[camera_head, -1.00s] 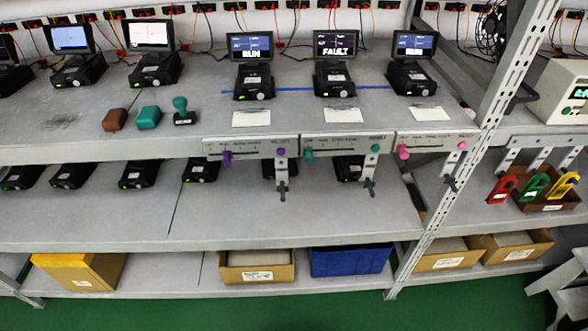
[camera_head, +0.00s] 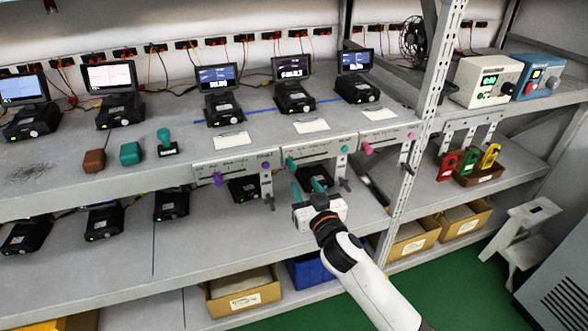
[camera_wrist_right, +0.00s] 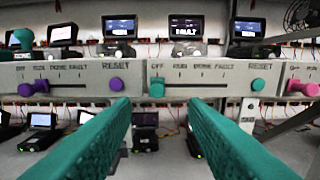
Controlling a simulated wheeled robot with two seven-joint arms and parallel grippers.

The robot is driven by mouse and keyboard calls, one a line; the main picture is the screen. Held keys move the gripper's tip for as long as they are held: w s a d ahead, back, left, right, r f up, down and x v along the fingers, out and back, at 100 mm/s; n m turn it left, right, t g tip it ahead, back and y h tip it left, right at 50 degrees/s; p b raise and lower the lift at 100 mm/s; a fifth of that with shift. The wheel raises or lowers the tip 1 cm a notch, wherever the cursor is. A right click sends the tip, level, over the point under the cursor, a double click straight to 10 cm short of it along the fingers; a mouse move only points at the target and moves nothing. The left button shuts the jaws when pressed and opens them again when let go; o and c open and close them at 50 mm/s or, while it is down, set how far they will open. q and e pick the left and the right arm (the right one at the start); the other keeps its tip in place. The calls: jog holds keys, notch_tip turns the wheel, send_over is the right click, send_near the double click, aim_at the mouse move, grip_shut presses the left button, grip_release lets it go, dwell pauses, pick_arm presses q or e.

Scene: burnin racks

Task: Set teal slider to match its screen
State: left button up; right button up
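The teal slider (camera_head: 291,163) is a knob at the left end of the slot on the middle shelf-edge panel (camera_head: 318,155). In the right wrist view the teal slider (camera_wrist_right: 157,89) sits under the OFF mark, left of RUN, DONE and FAULT. The screen above that panel (camera_wrist_right: 187,25) reads FAULT; it is the middle screen (camera_head: 291,68) in the head view. My right gripper (camera_head: 307,187) is just in front of and below the panel. In the wrist view its teal fingers (camera_wrist_right: 160,104) are apart and empty, with the slider seen between and beyond their tips. My left gripper is not in view.
The teal RESET button (camera_wrist_right: 258,86) is at the panel's right end. The purple slider (camera_head: 218,179) panel is to the left, the pink slider (camera_head: 367,148) panel to the right. A small lever (camera_head: 345,185) hangs below the panel's right end. A rack post (camera_head: 425,130) stands further right.

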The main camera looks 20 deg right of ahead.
aim_at(293, 167)
jog(key=w, duration=0.8)
jog(key=shift+a+p, duration=0.35)
jog(key=shift+p, duration=0.05)
jog(key=shift+d, duration=0.1)
grip_shut()
